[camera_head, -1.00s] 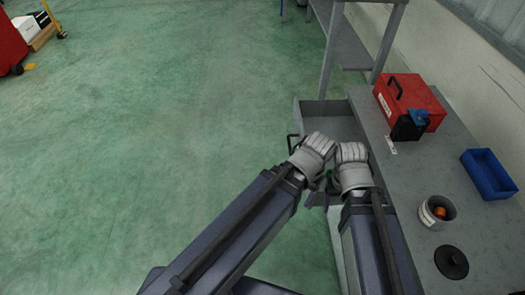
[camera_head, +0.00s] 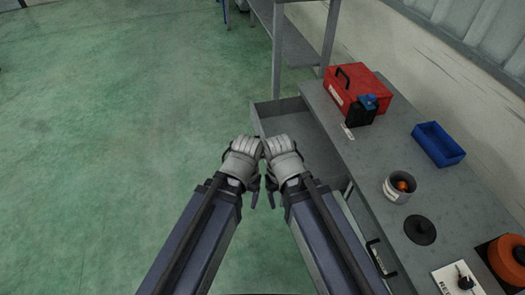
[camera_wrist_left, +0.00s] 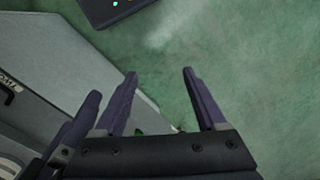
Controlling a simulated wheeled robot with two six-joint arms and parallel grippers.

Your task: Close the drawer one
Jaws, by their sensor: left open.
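A grey drawer (camera_head: 303,130) stands pulled out from the grey workbench, open and seemingly empty, in the head view. Its near part is hidden behind my arms. My left gripper (camera_head: 254,190) points down beside the drawer's outer front side, apart from it as far as I can see. In the left wrist view the left gripper (camera_wrist_left: 160,75) has its dark fingers spread with only green floor between them. A grey panel (camera_wrist_left: 60,75) with a cut-off label lies to its left. My right gripper (camera_head: 271,190) is close beside the left one, its fingers mostly hidden by its wrist.
On the workbench top (camera_head: 365,165) are a red toolbox (camera_head: 358,85), a blue bin (camera_head: 438,144), a grey cup (camera_head: 399,187), a black disc (camera_head: 420,230) and an orange reel (camera_head: 508,258). Another handle (camera_head: 380,258) is lower on the bench. The green floor to the left is clear.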

